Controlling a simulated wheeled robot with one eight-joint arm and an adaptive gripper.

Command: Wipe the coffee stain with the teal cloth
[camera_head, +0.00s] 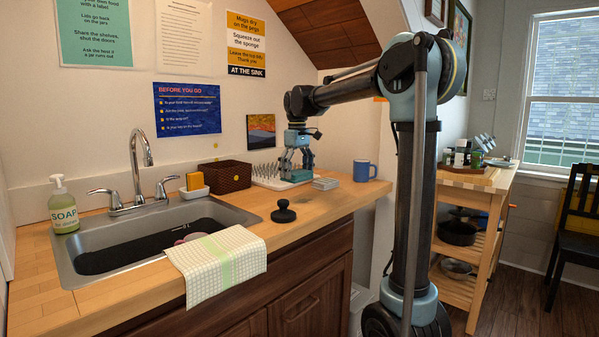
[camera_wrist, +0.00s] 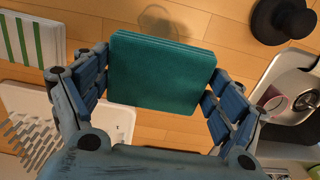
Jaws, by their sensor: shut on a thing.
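The teal cloth (camera_wrist: 160,75) is a folded, layered pad between the fingers of my gripper (camera_wrist: 160,90) in the wrist view. My gripper (camera_head: 297,163) is shut on the cloth and is over the far end of the wooden counter, by the white peg rack, in the head view. The cloth shows there as a small teal strip (camera_head: 298,177) under the fingers. A faint brownish mark on the wood, apparently the coffee stain (camera_wrist: 157,21), lies beyond the cloth in the wrist view. I cannot make it out in the head view.
A black round knobbed object (camera_head: 284,212) stands on the counter near the sink (camera_head: 85,273). A blue mug (camera_head: 364,171), a green-striped stack (camera_wrist: 29,40) and the white peg rack (camera_head: 265,180) stand around my gripper. A checked towel (camera_head: 220,262) hangs over the front edge.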

